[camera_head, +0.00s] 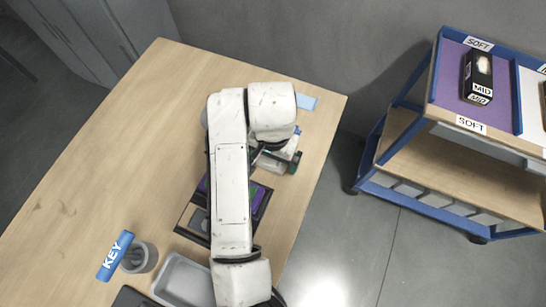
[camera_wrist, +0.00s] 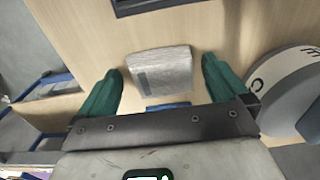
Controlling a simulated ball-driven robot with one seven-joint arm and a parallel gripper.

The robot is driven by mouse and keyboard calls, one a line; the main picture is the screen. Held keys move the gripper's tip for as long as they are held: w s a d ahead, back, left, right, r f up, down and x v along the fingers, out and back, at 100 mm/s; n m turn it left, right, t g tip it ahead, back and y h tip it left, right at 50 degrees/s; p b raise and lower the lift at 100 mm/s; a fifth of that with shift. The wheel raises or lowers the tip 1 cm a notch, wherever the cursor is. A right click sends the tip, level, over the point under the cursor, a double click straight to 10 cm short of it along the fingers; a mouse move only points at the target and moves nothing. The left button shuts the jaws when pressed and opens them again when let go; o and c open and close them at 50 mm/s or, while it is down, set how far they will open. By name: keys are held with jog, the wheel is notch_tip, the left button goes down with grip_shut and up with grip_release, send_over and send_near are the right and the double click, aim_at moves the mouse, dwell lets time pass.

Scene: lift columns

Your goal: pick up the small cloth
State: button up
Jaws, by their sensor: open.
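A small pale grey, folded-looking piece (camera_wrist: 160,72), which looks like the cloth, lies on the wooden table in the wrist view. My gripper (camera_wrist: 162,66) is open, with its green fingers on either side of the piece and visible gaps between. I cannot tell their height above the table. In the head view, the grey piece (camera_head: 269,162) shows partly beside my arm; one green finger (camera_head: 296,162) is visible and the other is hidden.
A dark tray (camera_head: 188,228) lies partly under my arm. A light blue flat piece (camera_head: 307,102) lies near the far edge. A blue-framed cart (camera_head: 410,160) stands right.

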jog(key=shift+c, duration=0.2)
jog(key=c, duration=0.9)
jog(key=shift+r, duration=0.1)
jog(key=shift+c, duration=0.2)
jog(key=shift+r, duration=0.5)
notch_tip(320, 180, up, 2)
jog(key=shift+b, duration=0.45)
jog(key=s+d+r+p, duration=0.2)
jog(key=s+d+r, duration=0.7)
jog(key=s+r, duration=0.1)
jog(key=shift+d+p, duration=0.35)
